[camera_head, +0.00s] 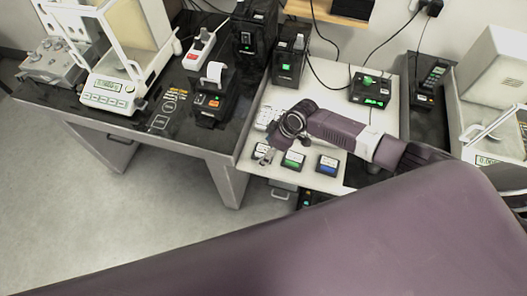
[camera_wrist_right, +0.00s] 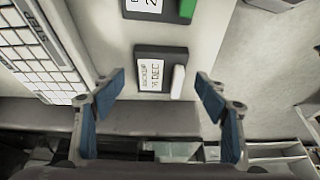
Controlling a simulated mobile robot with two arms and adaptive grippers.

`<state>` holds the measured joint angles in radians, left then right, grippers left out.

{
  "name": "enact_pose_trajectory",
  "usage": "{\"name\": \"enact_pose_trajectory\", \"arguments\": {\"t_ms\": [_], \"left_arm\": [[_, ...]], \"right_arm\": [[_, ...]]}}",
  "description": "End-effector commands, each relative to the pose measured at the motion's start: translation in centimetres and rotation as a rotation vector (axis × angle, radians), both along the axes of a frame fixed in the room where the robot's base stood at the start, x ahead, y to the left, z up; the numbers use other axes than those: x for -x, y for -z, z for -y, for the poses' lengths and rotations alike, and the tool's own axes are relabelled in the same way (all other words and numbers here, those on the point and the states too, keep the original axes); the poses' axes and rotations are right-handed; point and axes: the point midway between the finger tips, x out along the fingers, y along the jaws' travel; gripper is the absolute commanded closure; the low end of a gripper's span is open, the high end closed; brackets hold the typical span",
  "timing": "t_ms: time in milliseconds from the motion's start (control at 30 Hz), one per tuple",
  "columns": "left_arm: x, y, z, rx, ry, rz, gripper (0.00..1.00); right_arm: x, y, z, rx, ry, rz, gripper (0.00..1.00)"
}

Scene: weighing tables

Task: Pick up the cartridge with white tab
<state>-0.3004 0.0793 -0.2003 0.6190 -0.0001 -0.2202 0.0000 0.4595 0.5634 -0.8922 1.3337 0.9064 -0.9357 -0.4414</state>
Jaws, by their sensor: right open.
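The cartridge with the white tab (camera_wrist_right: 152,78) is a black block with a white label, lying flat on the white tabletop near its edge in the right wrist view. Its white tab (camera_wrist_right: 177,82) is on its right end. In the head view this cartridge (camera_head: 258,148) is partly hidden by my right gripper (camera_head: 265,155). In the right wrist view my right gripper (camera_wrist_right: 159,83) is open and empty, with its blue-padded fingers on either side of the cartridge and not touching it. My left gripper is not in view.
The green-tab cartridge (camera_head: 293,160) and the blue-tab cartridge (camera_head: 327,165) lie in a row to the right. A keyboard (camera_wrist_right: 35,50) is close to my left finger in the wrist view. Black devices (camera_head: 288,68) and cables stand behind. A balance (camera_head: 109,98) stands at left.

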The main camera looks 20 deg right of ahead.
Motion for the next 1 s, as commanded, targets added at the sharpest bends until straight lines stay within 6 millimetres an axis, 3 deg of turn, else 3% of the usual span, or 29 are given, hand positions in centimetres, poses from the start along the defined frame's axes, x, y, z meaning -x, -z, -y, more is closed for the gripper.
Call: {"name": "enact_pose_trajectory", "arguments": {"t_ms": [333, 733, 1000], "left_arm": [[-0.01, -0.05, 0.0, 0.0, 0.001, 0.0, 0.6], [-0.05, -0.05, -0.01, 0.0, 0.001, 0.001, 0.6], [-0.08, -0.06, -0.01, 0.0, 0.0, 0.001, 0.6]], "right_arm": [[-0.16, 0.51, -0.17, 0.0, -0.001, 0.002, 0.34], [-0.15, 0.49, -0.15, 0.001, -0.001, 0.001, 0.78], [-0.19, 0.37, -0.16, 0.001, 0.0, 0.002, 0.79]]}}
